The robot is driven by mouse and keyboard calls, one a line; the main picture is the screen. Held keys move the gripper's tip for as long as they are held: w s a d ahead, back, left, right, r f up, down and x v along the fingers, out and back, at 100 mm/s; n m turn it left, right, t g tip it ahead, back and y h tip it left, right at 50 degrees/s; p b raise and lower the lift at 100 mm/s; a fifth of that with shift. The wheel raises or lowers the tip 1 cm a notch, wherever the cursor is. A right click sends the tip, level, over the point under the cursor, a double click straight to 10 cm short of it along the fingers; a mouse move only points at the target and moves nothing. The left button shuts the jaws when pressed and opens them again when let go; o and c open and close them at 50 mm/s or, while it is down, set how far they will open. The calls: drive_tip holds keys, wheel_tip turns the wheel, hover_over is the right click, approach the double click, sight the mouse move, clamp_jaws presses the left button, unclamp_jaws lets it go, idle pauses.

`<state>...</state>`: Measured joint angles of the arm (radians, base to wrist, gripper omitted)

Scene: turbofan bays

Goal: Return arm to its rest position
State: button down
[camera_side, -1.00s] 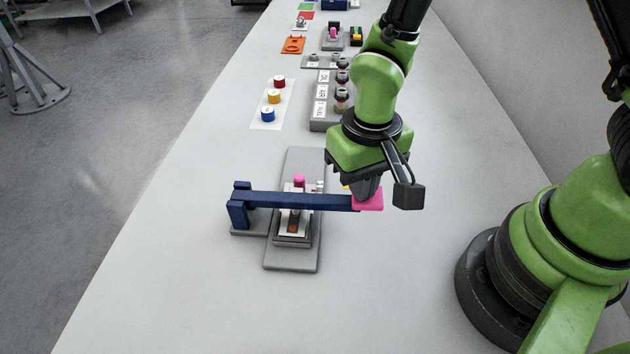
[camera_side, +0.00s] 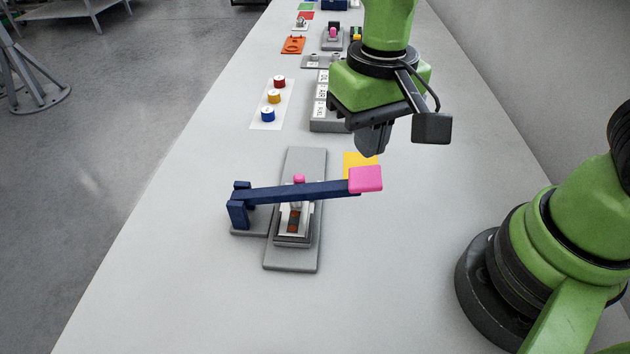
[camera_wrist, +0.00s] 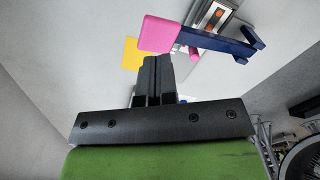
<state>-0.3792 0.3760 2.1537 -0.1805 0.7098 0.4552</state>
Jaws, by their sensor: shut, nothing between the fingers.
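My gripper (camera_side: 371,140) is shut and empty. It hangs in the air above and behind the pink end of a lever, apart from it. In the wrist view its two dark fingers (camera_wrist: 152,80) are together. The dark blue lever (camera_side: 310,192) pivots on a blue post at its left and reaches right over a grey base plate (camera_side: 291,262). Its pink pad (camera_side: 365,179) is at the right end, slightly higher than the pivot end. The lever and pad also show at the top of the wrist view.
A yellow square (camera_side: 360,160) lies behind the pink pad. A white card (camera_side: 272,102) with red, yellow and blue pegs lies further back, beside a grey labelled block (camera_side: 325,115). An orange part (camera_side: 293,45) and several other items are at the far end. The front of the table is clear.

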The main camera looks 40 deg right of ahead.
drive_tip(key=shift+r, duration=0.15)
drive_tip(key=s+d+r+t, duration=0.2)
drive_tip(key=s+r, duration=0.1)
drive_tip(key=r, duration=0.1)
drive_tip(key=s+d+r+t+y, duration=0.1)
drive_tip(key=s+d+r+t, duration=0.1)
drive_tip(key=r, duration=0.3)
drive_tip(key=s+d+r+m+t+y, duration=0.1)
drive_tip(key=s+d+r+t, duration=0.1)
drive_tip(key=s+r+t, duration=0.1)
drive_tip(key=v, duration=0.2)
drive_tip(key=shift+d+r, duration=0.2)
drive_tip(key=shift+r, duration=0.25)
